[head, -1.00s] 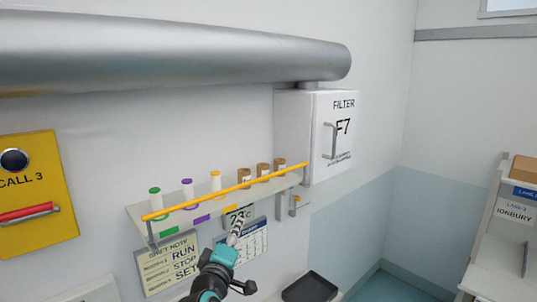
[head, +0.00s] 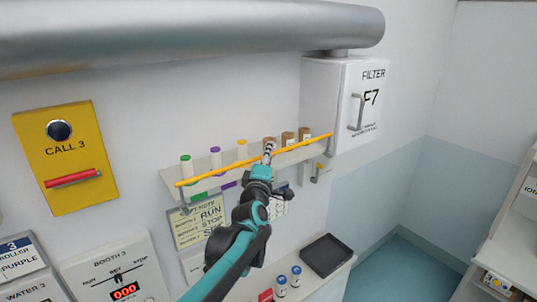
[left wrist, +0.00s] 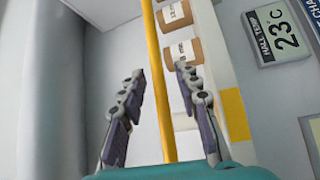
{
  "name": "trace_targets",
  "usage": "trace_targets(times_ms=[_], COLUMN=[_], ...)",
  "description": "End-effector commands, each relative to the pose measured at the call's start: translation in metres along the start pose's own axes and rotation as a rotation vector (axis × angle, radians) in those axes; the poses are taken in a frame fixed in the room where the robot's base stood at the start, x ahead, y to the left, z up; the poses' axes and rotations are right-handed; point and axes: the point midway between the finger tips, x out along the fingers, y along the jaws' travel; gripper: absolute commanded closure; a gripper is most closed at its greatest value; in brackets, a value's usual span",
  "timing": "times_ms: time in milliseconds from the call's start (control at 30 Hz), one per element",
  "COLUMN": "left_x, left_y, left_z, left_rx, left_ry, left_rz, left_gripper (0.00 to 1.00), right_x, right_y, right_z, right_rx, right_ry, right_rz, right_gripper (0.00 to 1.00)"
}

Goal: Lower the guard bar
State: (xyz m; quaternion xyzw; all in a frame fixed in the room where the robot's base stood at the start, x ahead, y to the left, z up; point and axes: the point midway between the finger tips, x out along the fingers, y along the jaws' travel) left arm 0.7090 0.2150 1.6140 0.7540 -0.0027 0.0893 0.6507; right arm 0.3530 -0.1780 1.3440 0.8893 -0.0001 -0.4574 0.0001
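The guard bar (head: 215,175) is a thin orange-yellow rod across the front of the wall shelf, tilting up to the right in the head view. Caps and bottles show above it. My left gripper (head: 268,152) is at the bar, right of its middle. In the left wrist view, the bar (left wrist: 153,60) runs between the two spread fingers of my left gripper (left wrist: 158,85), with gaps on both sides. The gripper is open and not closed on it. My right gripper is not in view.
The white filter box (head: 325,85) adjoins on the right. A large grey pipe (head: 200,30) runs above.

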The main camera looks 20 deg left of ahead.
Motion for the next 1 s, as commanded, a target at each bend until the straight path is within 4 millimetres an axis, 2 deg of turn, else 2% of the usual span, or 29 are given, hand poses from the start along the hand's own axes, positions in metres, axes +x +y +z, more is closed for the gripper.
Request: trace_targets(times_ms=[167,200,300,333,733,1000], left_x=[0.000,0.000,0.000,0.000,-0.001,-0.008], left_y=[0.000,0.000,0.000,0.000,-0.001,-0.004], left_z=[0.000,0.000,0.000,0.000,0.001,0.008], left_rx=[0.000,0.000,0.000,0.000,0.019,0.108], left_ry=[0.000,0.000,0.000,0.000,-0.001,-0.001], left_rz=[0.000,0.000,0.000,0.000,0.016,0.105], left_gripper=[0.68,0.70,0.96,1.00,1.00,1.00], right_x=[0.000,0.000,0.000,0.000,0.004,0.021], right_y=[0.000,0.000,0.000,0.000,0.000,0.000], right_z=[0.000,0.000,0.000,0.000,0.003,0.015], right_rx=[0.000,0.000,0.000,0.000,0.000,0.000], right_ry=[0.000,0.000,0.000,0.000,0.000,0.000], right_rz=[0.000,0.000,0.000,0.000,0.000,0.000], right_gripper=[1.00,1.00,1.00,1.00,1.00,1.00])
